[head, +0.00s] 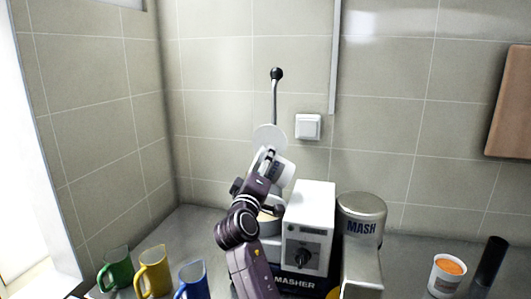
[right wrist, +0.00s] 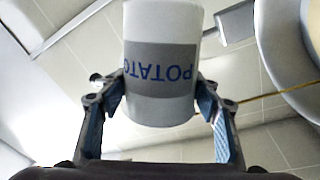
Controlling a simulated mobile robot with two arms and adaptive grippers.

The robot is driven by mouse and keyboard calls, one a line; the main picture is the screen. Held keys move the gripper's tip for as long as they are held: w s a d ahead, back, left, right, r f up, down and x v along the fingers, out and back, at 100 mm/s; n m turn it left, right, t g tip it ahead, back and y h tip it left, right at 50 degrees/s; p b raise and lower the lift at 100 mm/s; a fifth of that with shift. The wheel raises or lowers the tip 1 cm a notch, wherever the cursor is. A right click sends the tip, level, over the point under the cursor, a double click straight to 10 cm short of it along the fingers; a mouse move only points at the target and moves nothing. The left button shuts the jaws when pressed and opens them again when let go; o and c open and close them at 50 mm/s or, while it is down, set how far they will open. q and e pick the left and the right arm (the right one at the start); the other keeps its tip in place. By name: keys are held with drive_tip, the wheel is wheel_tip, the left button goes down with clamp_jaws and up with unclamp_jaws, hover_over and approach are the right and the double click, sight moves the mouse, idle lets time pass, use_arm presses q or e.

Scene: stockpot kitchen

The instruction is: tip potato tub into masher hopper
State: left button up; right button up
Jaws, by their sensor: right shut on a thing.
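My right gripper (head: 268,160) is shut on the white potato tub (head: 279,172), above the left part of the masher. In the right wrist view the fingers (right wrist: 158,100) clasp both sides of the tub (right wrist: 160,75), and its POTATO label reads upside down. The tub looks tilted in the head view; its contents are hidden. The masher (head: 312,212) is a white box with a dark knob and a MASHER label. A pale rounded part (head: 268,226), perhaps the hopper, is mostly hidden behind my arm below the tub. My left gripper is out of view.
A lever with a black knob (head: 276,74) and a white disc (head: 268,136) rise behind the tub. Green (head: 118,270), yellow (head: 155,272) and blue (head: 193,281) jugs stand left; an orange-filled tub (head: 446,276) stands right.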

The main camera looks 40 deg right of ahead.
drive_tip(key=n+p, duration=0.1)
drive_tip(key=n, duration=0.1)
drive_tip(key=f+n+t+p, duration=0.1)
drive_tip(key=n, duration=0.1)
drive_tip(key=a+f+n, duration=0.1)
drive_tip(key=shift+w+n+t+y+p, duration=0.3)
drive_tip(key=shift+w+n+y+p, duration=0.1)
drive_tip(key=n+p, duration=0.3)
drive_tip(key=shift+w+a+r, duration=0.3)
drive_tip(key=shift+a+r, duration=0.1)
drive_tip(key=n+p, duration=0.2)
drive_tip(key=w+a+n+t+y+p, duration=0.1)
drive_tip(key=n+p, duration=0.1)
drive_tip(key=shift+a+r+n+y, duration=0.1)
drive_tip(key=shift+n+y, duration=0.2)
drive_tip(key=n+p, duration=0.2)
drive_tip(key=w+a+f+n+y+p, duration=0.1)
drive_tip(key=n+p, duration=0.1)
drive_tip(key=n, duration=0.1)
drive_tip(key=a+n+t+y+p, duration=0.1)
drive_tip(key=n+p, duration=0.1)
drive_tip(key=shift+w+f+p, duration=0.15)
drive_tip(key=shift+w+p, duration=0.15)
idle(1.4)
